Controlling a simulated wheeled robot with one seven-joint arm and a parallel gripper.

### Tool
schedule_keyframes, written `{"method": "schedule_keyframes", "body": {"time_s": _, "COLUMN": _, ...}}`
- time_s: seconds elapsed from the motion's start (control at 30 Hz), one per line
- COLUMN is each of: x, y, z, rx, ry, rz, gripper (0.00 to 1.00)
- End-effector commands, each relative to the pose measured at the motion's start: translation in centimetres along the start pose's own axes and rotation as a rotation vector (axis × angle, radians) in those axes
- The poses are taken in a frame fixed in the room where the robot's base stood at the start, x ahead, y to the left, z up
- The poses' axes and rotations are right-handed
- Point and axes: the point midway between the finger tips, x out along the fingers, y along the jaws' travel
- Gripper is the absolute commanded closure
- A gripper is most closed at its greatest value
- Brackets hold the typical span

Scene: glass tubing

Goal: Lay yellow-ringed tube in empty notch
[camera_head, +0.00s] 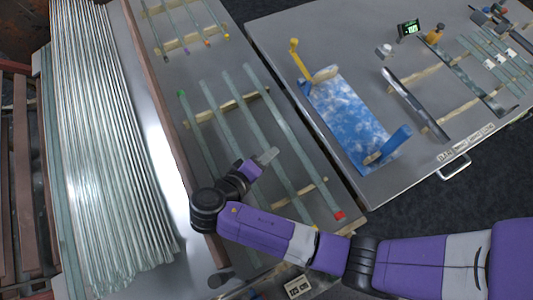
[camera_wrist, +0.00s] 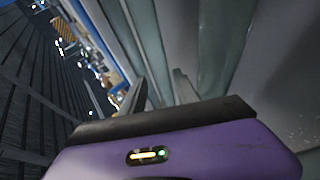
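Several glass tubes lie across an upper notched wooden bar (camera_head: 258,94) and a lower bar (camera_head: 314,187) on the middle table. One tube (camera_head: 268,110) has a red end, and the leftmost (camera_head: 193,122) has a green end. A small yellow mark (camera_head: 316,228) shows near my forearm, at a tube's lower end. Another tube with a yellowish tip (camera_head: 215,20) lies in the far group. I cannot make out which notch is empty. My gripper (camera_head: 266,156) is low over the near tubes. Its fingers (camera_wrist: 160,92) stand apart in the wrist view, with no clearly held tube.
A bundle of long tubes (camera_head: 95,130) fills the left side. The right table (camera_head: 290,40) carries a blue-white board (camera_head: 345,115) with yellow and blue uprights, a dark bar (camera_head: 415,102) and more tubes. A dark gap separates the tables. My forearm covers the near table's lower end.

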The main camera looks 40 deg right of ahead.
Motion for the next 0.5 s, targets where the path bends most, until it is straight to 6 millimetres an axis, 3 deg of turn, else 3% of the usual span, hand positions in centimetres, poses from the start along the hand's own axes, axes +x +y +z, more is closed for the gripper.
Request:
{"method": "schedule_keyframes", "body": {"time_s": 0.23, "x": -1.2, "y": 0.9, "z": -0.3, "rx": -0.002, "ry": 0.004, "rz": -0.004, "gripper": 0.55}}
{"method": "schedule_keyframes", "body": {"time_s": 0.5, "x": -6.4, "y": 1.2, "z": -0.4, "rx": -0.002, "ry": 0.004, "rz": -0.002, "gripper": 0.55}}
